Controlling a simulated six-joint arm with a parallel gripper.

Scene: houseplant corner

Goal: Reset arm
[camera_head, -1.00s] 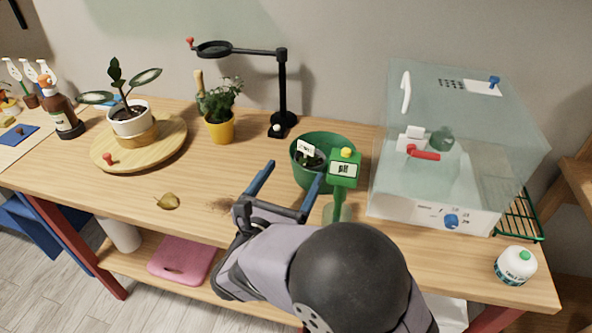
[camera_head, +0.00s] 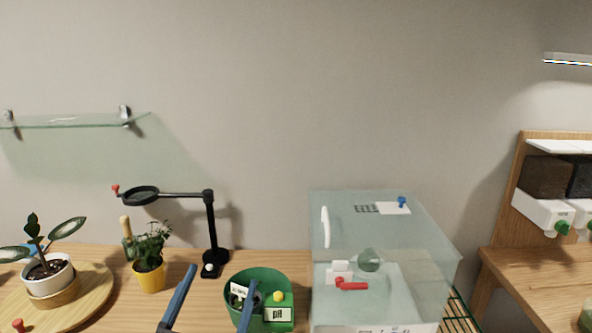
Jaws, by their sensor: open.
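My gripper (camera_head: 219,294) shows at the bottom edge, left of the middle. Its two blue fingers are spread apart with nothing between them. The right finger overlaps the green pot (camera_head: 261,277) in the picture; I cannot tell whether they touch. The rest of my arm is below the picture.
A green pH meter (camera_head: 279,316) shows at the green pot. A clear box (camera_head: 385,235) stands to the right. A black stand with a ring (camera_head: 211,225), a yellow pot (camera_head: 150,278) and a plant on a round wooden board (camera_head: 95,290) are left. A glass shelf (camera_head: 80,121) hangs above.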

